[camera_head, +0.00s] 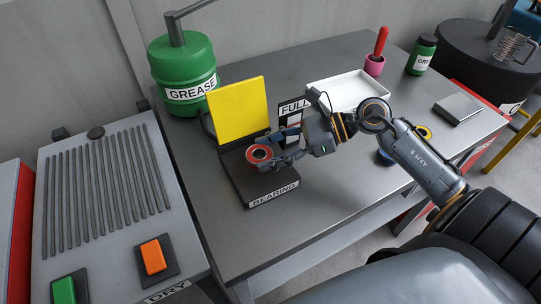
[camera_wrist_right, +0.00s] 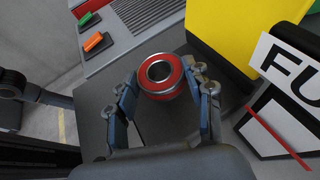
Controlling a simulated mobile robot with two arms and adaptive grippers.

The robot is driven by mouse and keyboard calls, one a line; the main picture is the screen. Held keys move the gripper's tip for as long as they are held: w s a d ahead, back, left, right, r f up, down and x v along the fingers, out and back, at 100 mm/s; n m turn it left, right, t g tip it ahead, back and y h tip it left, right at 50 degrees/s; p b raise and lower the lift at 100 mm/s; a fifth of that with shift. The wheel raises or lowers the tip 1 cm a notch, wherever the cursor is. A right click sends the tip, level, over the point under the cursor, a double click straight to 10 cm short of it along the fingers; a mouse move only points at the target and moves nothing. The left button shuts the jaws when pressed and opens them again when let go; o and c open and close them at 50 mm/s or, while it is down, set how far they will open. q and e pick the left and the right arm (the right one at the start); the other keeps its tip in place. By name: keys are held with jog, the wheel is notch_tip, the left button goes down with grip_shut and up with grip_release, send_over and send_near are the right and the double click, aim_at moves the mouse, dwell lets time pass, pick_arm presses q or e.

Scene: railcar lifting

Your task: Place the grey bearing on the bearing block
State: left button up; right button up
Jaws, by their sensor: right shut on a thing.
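The dark bearing block (camera_head: 246,183), labelled BEARING, stands on the grey table with an upright yellow panel (camera_head: 238,108) at its back. My right gripper (camera_head: 268,152) is over the block, in front of the panel. Its fingers hold a ring-shaped bearing (camera_head: 259,154) with a red band and a silver-grey inner ring. In the right wrist view the bearing (camera_wrist_right: 160,90) sits between the fingertips, its round opening showing. The dark block surface (camera_wrist_right: 180,120) shows below it. I cannot tell whether the bearing touches the block. My left gripper is out of view.
A green grease drum (camera_head: 184,75) stands behind the block. A FULL sign (camera_head: 294,107) is right beside it. A white tray (camera_head: 350,92), a pink cup (camera_head: 374,66) and a green can (camera_head: 421,55) stand farther back. A ribbed DRY unit (camera_head: 105,190) with buttons is at left.

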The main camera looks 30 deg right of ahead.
notch_tip(320, 180, down, 2)
jog(key=shift+f, duration=0.25)
jog(key=shift+f, duration=0.1)
jog(key=shift+f, duration=0.15)
jog(key=o, duration=1.4)
jog(key=shift+c, duration=0.2)
jog(key=shift+r, duration=0.2)
